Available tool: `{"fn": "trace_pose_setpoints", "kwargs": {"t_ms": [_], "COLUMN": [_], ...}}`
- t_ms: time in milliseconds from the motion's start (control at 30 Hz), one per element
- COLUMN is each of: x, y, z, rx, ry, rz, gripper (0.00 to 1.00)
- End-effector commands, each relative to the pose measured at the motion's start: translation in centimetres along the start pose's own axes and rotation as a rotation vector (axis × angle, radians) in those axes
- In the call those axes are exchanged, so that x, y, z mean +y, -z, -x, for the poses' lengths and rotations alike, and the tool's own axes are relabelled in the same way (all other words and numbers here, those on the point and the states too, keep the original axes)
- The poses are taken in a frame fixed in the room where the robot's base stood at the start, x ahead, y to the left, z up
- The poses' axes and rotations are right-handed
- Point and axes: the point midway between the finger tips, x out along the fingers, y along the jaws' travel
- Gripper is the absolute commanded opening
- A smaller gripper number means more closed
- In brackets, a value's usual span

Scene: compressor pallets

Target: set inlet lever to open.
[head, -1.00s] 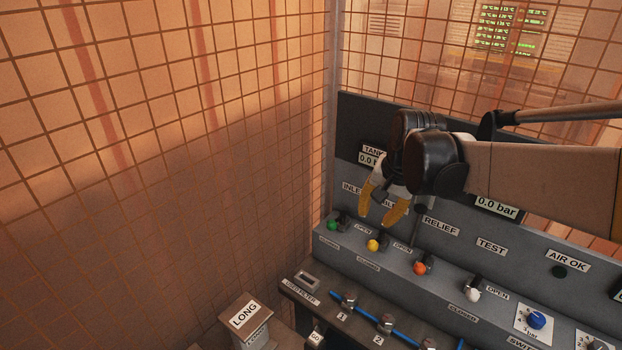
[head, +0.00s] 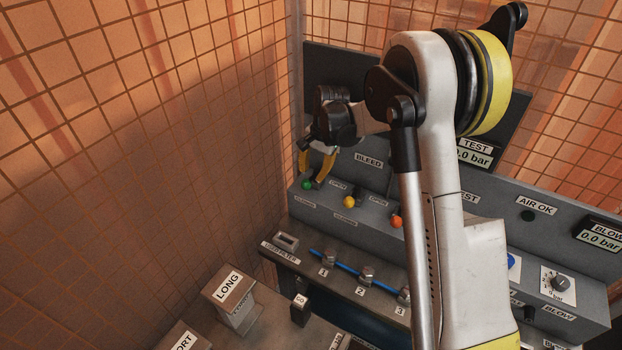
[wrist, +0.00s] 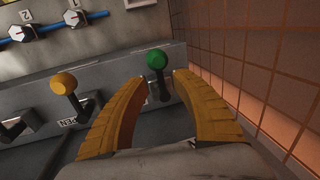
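The inlet lever, with its green knob (head: 307,185), is the leftmost lever on the grey sloped panel. It also shows in the wrist view (wrist: 157,58). My gripper (head: 316,166) is over this lever with its yellow fingers pointing down. In the wrist view my gripper (wrist: 160,80) is open, and the lever's stem rises between the two fingertips with a small gap. The knob is just beyond the tips. I cannot tell whether either finger touches the lever. The INLET label is hidden behind my gripper. An OPEN label (head: 338,185) and a CLOSED label (head: 305,203) are near the lever.
The yellow-knobbed lever (head: 349,202) is close on the right, and the orange-knobbed lever (head: 397,221) is farther right. A mesh wall (head: 200,110) stands close on the left.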

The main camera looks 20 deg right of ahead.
Motion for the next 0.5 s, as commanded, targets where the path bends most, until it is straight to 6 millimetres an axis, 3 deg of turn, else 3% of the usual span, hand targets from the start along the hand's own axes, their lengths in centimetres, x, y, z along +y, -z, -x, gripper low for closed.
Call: {"fn": "trace_pose_setpoints", "kwargs": {"t_ms": [200, 500], "x": [0.0, 0.0], "y": [0.0, 0.0], "z": [-2.3, -2.5], "rx": [0.0, 0.0], "ry": [0.0, 0.0], "rz": [0.0, 0.0], "gripper": [0.31, 0.31]}}
